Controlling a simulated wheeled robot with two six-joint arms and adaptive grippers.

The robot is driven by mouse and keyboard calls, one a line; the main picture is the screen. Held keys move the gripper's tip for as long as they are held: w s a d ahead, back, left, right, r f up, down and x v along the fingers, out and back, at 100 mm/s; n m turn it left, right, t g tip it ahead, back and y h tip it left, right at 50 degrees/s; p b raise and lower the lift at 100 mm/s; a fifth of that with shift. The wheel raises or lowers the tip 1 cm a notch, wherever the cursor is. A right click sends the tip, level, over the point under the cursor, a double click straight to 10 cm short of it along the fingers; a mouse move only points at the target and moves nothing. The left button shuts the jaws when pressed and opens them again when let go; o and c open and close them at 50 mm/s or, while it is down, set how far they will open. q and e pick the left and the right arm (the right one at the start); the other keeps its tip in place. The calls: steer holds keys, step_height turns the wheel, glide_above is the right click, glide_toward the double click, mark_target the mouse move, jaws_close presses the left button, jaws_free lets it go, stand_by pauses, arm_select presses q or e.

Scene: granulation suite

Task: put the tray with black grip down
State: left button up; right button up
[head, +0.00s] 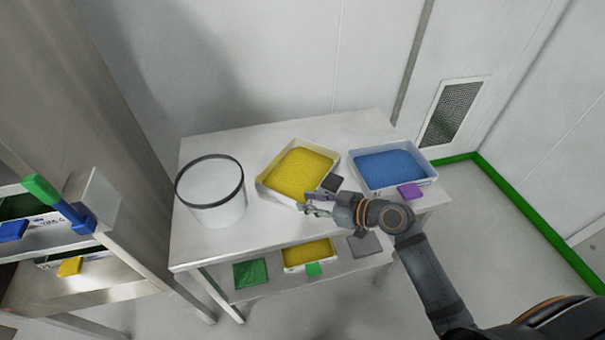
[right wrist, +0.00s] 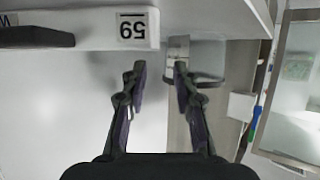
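The tray with the black grip (head: 268,191) is white, filled with yellow granules, and appears to rest flat on the table top. Its black grip (head: 333,183) is on the near right side. In the right wrist view the tray's white wall (right wrist: 95,20) bears a label reading 59, with the black grip (right wrist: 38,37) at the upper left. My right gripper (head: 312,203) is beside the tray's near edge. In the right wrist view my right gripper (right wrist: 160,68) is open, with nothing between its fingers, apart from the black grip. My left gripper is not in view.
A white bucket (head: 213,207) stands left of the tray on the table (head: 262,238). A tray of blue granules with a purple grip (head: 410,190) stands to the right. Several items lie on the lower shelf. A rack with grips (head: 70,266) stands at the left.

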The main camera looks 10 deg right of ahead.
mark_target(284, 196)
steer(key=shift+x, duration=1.1)
steer(key=shift+w+a+p, duration=0.15)
steer(key=shift+w+p, duration=0.1)
steer(key=shift+p, duration=0.1)
steer(key=p+x, duration=0.1)
steer(key=x, duration=0.3)
steer(key=shift+w+a+f, duration=0.1)
steer(key=shift+w+a, duration=0.15)
steer(key=shift+w, duration=0.05)
steer(key=shift+s+d, duration=0.1)
jaws_close()
